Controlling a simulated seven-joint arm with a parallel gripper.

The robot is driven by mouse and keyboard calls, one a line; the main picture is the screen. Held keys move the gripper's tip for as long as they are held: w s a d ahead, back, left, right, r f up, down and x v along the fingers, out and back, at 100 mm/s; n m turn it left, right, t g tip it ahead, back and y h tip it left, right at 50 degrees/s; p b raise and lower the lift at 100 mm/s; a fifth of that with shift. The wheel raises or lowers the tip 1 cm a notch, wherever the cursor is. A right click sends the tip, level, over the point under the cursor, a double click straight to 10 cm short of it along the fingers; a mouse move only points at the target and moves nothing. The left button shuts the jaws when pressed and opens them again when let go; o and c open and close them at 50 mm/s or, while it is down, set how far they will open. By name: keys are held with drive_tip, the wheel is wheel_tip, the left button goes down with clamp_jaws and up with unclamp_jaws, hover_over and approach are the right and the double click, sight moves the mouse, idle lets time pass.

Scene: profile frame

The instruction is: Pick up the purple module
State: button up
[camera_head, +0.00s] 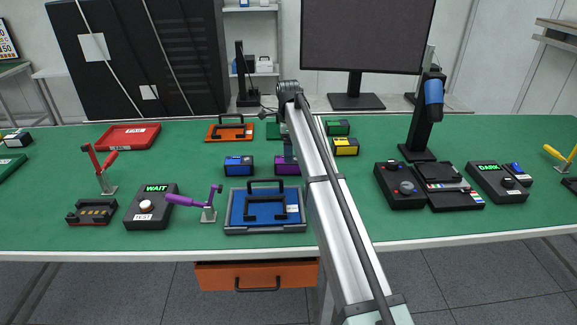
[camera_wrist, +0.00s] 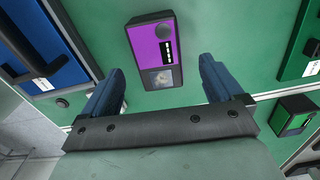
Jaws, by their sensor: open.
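The purple module (camera_head: 287,168) lies on the green table, just right of a blue module, and is partly hidden by my arm in the head view. In the wrist view the purple module (camera_wrist: 153,48) lies ahead of my gripper, showing a round dark knob, a dark panel with white marks and a grey square. My gripper (camera_wrist: 160,82) is open, with its two blue fingers apart and nothing between them. The near end of the module points toward the gap between the fingers. In the head view the gripper is mostly hidden behind my arm.
A blue module (camera_head: 239,166) stands left of the purple one. A blue tray with a black handle (camera_head: 233,222) lies in front. A yellow module (camera_head: 345,147) and a green module (camera_head: 338,128) stand to the right. An orange tray (camera_head: 214,135) lies behind.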

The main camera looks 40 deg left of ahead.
drive_tip(key=shift+s+d+f, duration=0.1)
drive_tip(key=shift+f, duration=2.65)
drive_tip(key=shift+c, duration=0.2)
drive_tip(key=c, duration=1.1)
drive_tip(key=shift+c, duration=0.2)
wheel_tip(320, 180, up, 10)
